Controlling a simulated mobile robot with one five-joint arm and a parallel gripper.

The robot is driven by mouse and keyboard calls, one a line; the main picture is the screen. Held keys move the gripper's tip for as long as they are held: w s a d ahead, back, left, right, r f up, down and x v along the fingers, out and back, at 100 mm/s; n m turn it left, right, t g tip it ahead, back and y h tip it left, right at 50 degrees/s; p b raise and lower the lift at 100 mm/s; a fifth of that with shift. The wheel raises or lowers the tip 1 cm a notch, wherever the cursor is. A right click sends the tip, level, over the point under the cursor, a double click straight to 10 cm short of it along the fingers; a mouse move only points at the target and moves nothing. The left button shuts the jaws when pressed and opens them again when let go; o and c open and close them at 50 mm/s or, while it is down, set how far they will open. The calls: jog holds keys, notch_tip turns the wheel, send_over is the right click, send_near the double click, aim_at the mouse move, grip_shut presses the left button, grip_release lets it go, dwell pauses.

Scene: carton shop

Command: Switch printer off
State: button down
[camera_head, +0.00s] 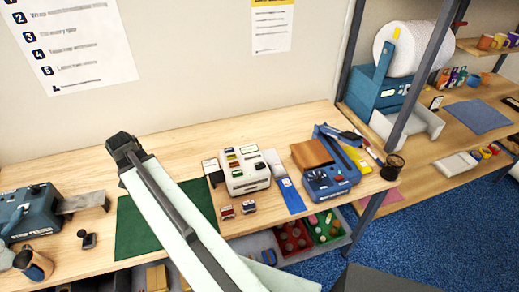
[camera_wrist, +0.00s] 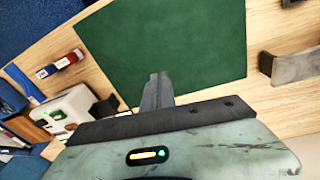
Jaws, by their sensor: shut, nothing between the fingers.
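A white machine (camera_head: 244,169) with coloured keys or labels on its top stands on the workbench, right of the green mat; it looks like the printer. It also shows at the left of the wrist view (camera_wrist: 72,106), partly cut off by my wrist. I cannot make out which part is its switch. My gripper (camera_head: 123,145) is left of the machine, above the back of the mat, and apart from it. In the wrist view my gripper (camera_wrist: 158,88) shows its fingers together and empty over the green mat.
The green mat (camera_head: 139,225) lies flat on the bench. Two small red-and-white blocks (camera_head: 238,210) sit in front of the white machine. A blue machine (camera_head: 332,181) stands to its right, a teal machine (camera_head: 32,213) far left. A shelf post (camera_head: 428,70) rises behind.

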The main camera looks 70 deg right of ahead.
jog(key=s+d+r+m+p, duration=0.2)
jog(key=s+d+m, duration=0.3)
jog(key=s+d, duration=0.4)
jog(key=s+d+r+m+g+p, duration=0.1)
jog(key=s+d+r+m+p, duration=0.2)
jog(key=s+d, duration=0.6)
jog(key=s+d+r+m+g+p, duration=0.1)
jog(key=s+d+r+m+p, duration=0.2)
jog(key=s+d+r+m, duration=0.3)
jog(key=s+d+m, duration=0.2)
jog(key=s+d, duration=0.1)
jog(key=d, duration=0.1)
jog(key=shift+s+h, duration=0.35)
jog(key=shift+h, duration=0.05)
jog(key=shift+r, duration=0.1)
jog(key=shift+w+a, duration=0.45)
jog(key=shift+w, duration=0.15)
jog(key=shift+r, duration=0.1)
jog(key=p+v, duration=0.7)
jog(key=shift+r+p, duration=0.3)
jog(key=shift+r, duration=0.05)
